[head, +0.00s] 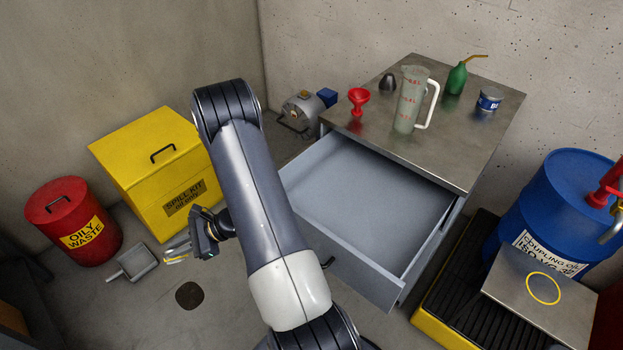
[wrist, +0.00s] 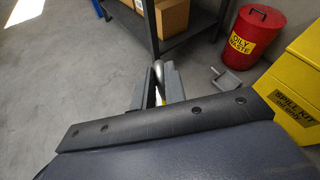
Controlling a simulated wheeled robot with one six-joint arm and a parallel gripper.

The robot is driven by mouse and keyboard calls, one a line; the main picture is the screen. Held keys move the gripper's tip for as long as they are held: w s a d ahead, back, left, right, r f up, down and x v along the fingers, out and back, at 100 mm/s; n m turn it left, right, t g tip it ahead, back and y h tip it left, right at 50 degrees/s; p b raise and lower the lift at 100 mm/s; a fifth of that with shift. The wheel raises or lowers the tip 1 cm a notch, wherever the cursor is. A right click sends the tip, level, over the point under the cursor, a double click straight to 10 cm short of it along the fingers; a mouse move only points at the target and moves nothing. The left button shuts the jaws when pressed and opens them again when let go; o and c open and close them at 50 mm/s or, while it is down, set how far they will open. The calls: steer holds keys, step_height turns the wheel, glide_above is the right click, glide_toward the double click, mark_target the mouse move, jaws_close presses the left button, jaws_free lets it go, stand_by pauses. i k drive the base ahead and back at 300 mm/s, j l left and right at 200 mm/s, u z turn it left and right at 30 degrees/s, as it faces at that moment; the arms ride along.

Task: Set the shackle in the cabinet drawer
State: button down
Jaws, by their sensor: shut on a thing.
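My gripper (head: 180,250) is at the left of my arm in the head view, in front of the yellow spill kit bin and well left of the drawer. It is shut on the shackle, a small silvery piece with a bit of yellow (head: 175,260). In the wrist view the shackle (wrist: 156,78) shows as a rounded metal shape between the two grey fingers, partly hidden by them. The cabinet drawer (head: 365,200) is pulled open, and the visible part of its inside is empty. My arm hides part of its left side.
The cabinet top (head: 455,150) holds a red funnel (head: 359,98), a measuring jug (head: 408,100), a green oil can (head: 457,78) and a blue tin (head: 489,99). A yellow spill kit bin (head: 150,150), red waste can (head: 75,215) and dustpan (head: 133,262) stand left. A blue drum (head: 560,210) stands right.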

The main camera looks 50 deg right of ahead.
mark_target(357, 232)
steer(key=i, duration=1.4)
steer(key=i+z, duration=0.1)
steer(key=z, duration=0.35)
steer(key=i+z, duration=0.1)
steer(key=z, duration=0.3)
steer(key=i+j+z, duration=0.1)
steer(key=z, duration=1.65)
